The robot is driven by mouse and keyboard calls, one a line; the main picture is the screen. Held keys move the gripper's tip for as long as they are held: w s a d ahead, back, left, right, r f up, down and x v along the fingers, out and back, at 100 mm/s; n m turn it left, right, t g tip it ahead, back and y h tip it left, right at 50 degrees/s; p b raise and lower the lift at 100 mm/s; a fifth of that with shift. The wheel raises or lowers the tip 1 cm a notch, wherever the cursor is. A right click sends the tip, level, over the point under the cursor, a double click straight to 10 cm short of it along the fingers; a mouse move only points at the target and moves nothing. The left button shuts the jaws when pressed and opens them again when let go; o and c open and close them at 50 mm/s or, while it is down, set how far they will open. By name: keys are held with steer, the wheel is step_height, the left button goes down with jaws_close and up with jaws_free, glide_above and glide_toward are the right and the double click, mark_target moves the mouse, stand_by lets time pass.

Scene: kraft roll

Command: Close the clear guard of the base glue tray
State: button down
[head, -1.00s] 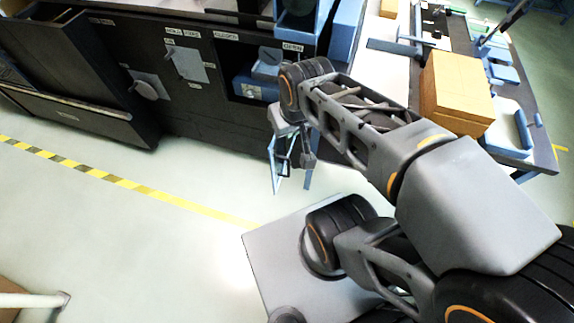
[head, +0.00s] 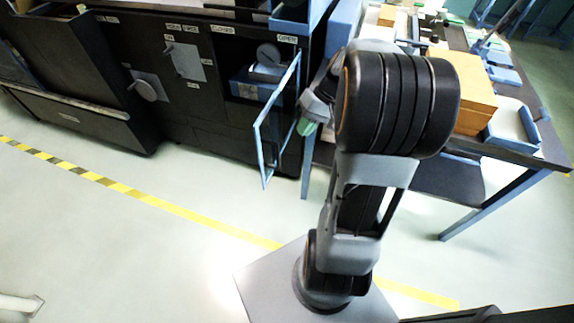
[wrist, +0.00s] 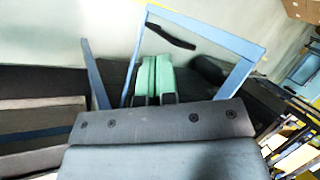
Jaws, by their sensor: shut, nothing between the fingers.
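The clear guard, a blue-framed see-through panel (head: 260,156), stands swung out from the dark machine front in the head view. Its blue frame (wrist: 215,36) also shows in the wrist view, with a dark handle-like bar inside it. The base glue tray (head: 248,90) is a blue box in the machine's opening, with a grey round part on it, and is uncovered. My gripper (head: 307,126), with green fingertips, is just right of the guard, pointing down. In the wrist view the green fingertips (wrist: 153,78) are together and empty, seen against the frame's opening. I cannot tell whether they touch the guard.
A dark table (head: 530,154) with a cardboard box (head: 466,90) and blue trays stands at the right. Round knobs (head: 146,90) sit on the machine front. Open floor with a yellow-black stripe (head: 150,200) lies in front.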

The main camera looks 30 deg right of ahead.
steer(key=d+f+t+y+b, duration=0.1)
steer(key=d+f+y+b, duration=0.2)
steer(key=d+f, duration=0.35)
steer(key=w+a+f, duration=0.1)
steer(key=a+f, duration=0.2)
steer(key=a, duration=0.2)
steer(key=w+a+f+b, duration=0.1)
steer(key=w+a+f, duration=0.1)
steer(key=a, duration=0.3)
steer(key=shift+w+f+m+t+b, duration=0.3)
steer(key=shift+f, duration=0.35)
